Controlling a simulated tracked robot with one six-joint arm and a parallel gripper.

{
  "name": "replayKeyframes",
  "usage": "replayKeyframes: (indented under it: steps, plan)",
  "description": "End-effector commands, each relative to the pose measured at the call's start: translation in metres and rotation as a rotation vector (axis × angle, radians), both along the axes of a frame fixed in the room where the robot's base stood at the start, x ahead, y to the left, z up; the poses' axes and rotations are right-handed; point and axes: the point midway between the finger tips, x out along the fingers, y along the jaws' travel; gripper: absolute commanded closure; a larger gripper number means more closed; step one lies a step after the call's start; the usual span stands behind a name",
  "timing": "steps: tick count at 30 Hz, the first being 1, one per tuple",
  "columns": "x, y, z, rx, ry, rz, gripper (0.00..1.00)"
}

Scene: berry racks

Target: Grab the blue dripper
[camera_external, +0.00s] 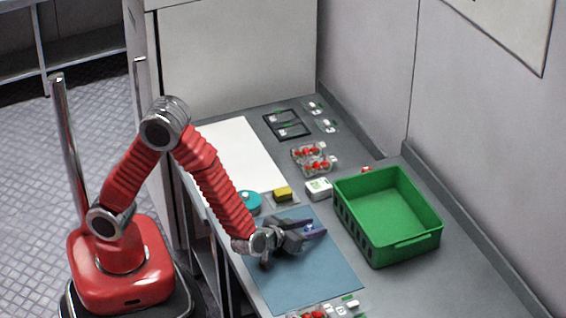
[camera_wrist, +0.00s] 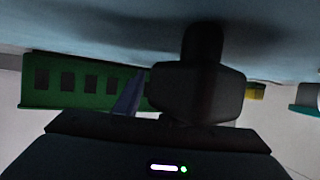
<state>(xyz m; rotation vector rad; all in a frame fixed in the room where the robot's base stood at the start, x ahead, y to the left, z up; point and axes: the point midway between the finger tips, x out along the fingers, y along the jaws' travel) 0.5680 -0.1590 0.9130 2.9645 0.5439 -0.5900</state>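My gripper (camera_external: 311,229) is low over the blue mat (camera_external: 330,275), pointing right toward the green crate. Its two bluish-purple fingers look spread apart. A small bright blue piece (camera_external: 309,227), which looks like the blue dripper, shows between them; its shape is too small to make out, and I cannot tell whether either finger touches it. In the wrist view one bluish-purple finger (camera_wrist: 128,95) shows left of a dark block, which hides much of the middle. The dripper is not clear in that view.
A green crate (camera_external: 424,243) stands right of the mat; its slotted wall shows in the wrist view (camera_wrist: 30,84). A yellow block (camera_external: 282,193), teal round object (camera_external: 249,202) and white box (camera_external: 318,189) sit behind the mat. Red berry packs (camera_external: 313,159) lie farther back.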

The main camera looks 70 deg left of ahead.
Motion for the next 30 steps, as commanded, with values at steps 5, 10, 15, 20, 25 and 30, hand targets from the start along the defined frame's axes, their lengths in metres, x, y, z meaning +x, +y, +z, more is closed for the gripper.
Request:
replayKeyframes:
  steps: [5,10,15,20,25,30]
  plan:
    - [0.000,0.000,0.000,0.000,0.000,0.000,0.76]
    - [0.000,0.000,0.000,0.000,0.000,0.000,0.88]
    - [0.000,0.000,0.000,0.000,0.000,0.000,0.97]
    - [0.000,0.000,0.000,0.000,0.000,0.000,0.97]
    - [0.000,0.000,0.004,-0.001,-0.001,0.000,0.97]
    - [0.000,0.000,0.018,-0.003,-0.002,0.000,0.97]
